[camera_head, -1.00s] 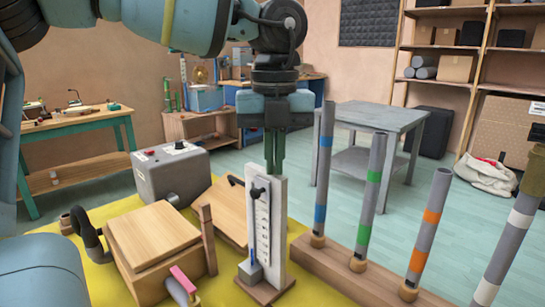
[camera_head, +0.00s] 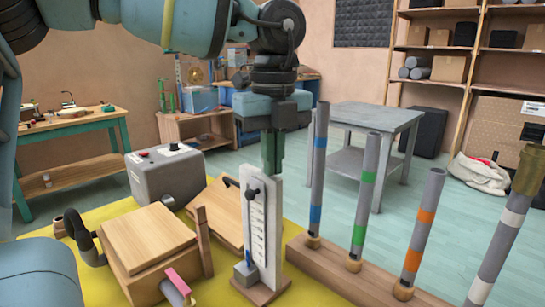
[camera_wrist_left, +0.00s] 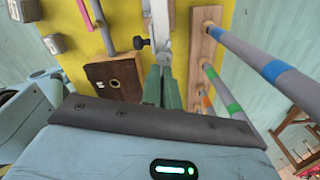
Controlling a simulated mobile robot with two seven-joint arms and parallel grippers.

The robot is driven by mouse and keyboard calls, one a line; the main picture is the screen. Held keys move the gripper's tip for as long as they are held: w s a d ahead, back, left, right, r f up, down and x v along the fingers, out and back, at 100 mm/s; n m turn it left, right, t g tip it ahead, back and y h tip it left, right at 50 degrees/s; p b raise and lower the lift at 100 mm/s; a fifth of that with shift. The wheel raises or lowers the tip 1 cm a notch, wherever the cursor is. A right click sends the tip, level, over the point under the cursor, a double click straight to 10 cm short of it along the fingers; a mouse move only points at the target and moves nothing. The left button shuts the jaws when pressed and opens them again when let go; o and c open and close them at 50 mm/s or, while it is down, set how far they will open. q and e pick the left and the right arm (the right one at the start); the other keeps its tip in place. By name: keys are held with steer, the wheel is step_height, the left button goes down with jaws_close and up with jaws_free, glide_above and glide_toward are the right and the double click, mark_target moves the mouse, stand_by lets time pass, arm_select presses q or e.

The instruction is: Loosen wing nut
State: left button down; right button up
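A white upright post (camera_head: 262,240) with a printed scale stands on a small wooden base. A dark wing nut (camera_head: 253,193) sits near its top, on the left side; it also shows in the left wrist view (camera_wrist_left: 140,43). My left gripper (camera_head: 272,168) points down at the top of the post, just above and behind the wing nut. In the left wrist view, its green fingers (camera_wrist_left: 162,75) are close together beside the post's top. Whether they touch the post is unclear. The wing nut is outside the fingers. My right gripper is not in view.
A wooden rack (camera_head: 345,272) with several upright grey tubes stands close on the right. A wooden box (camera_head: 150,237), a tilted board (camera_head: 218,212) and a grey control box (camera_head: 165,175) are on the left of the yellow surface (camera_head: 112,209). A grey table (camera_head: 375,119) stands behind.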

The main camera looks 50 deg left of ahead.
arm_select(q)
steer(key=c, duration=2.1)
jaws_free()
steer(key=shift+r, duration=0.1)
steer(key=o, duration=0.5)
